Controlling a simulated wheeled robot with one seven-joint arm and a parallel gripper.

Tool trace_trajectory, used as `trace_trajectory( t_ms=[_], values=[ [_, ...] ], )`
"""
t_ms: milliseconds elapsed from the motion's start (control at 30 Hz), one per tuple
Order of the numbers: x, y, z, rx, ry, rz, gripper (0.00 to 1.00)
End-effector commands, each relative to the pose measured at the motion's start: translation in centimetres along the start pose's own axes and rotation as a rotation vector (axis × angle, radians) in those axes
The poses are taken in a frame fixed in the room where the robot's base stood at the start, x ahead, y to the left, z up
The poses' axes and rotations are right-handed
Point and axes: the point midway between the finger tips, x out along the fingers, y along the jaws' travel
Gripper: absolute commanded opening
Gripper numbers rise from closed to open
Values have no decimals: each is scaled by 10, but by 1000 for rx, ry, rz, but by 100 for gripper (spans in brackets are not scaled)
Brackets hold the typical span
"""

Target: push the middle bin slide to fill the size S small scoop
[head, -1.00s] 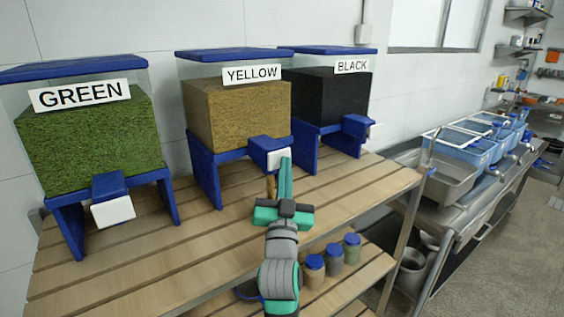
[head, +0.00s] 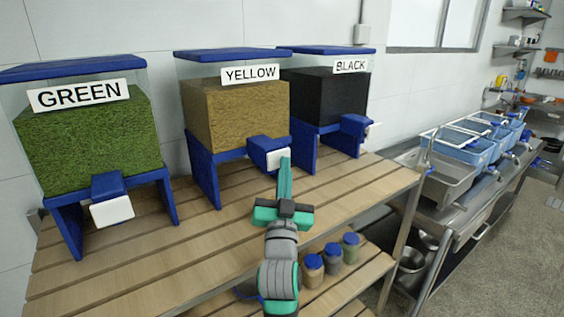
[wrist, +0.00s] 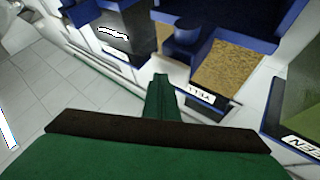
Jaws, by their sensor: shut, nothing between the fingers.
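The middle bin (head: 236,113), labelled YELLOW and filled with tan grain, stands on blue legs between the green and black bins. Its blue spout (head: 264,147) has a white slide (head: 277,158) at the front. My gripper (head: 286,162) is shut and empty, with its tips at the right edge of the white slide; I cannot tell whether they touch. In the wrist view my shut fingers (wrist: 160,85) point toward the bins, with the yellow bin's grain (wrist: 228,72) beyond them. I do not see the small scoop in either view.
The green bin (head: 92,140) is at left, the black bin (head: 328,98) at right. The slatted shelf top (head: 180,240) is bare in front. Several blue-lidded jars (head: 332,258) sit on the lower shelf. A steel sink counter (head: 440,205) stands at right.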

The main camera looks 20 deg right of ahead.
Motion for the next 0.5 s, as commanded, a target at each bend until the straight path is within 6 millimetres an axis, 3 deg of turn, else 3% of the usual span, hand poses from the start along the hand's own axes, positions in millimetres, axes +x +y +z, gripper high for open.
trace_trajectory(
  t_ms=[500],
  values=[
    [-16, 10, -10, 0, -2, 0, 0]
  ],
)
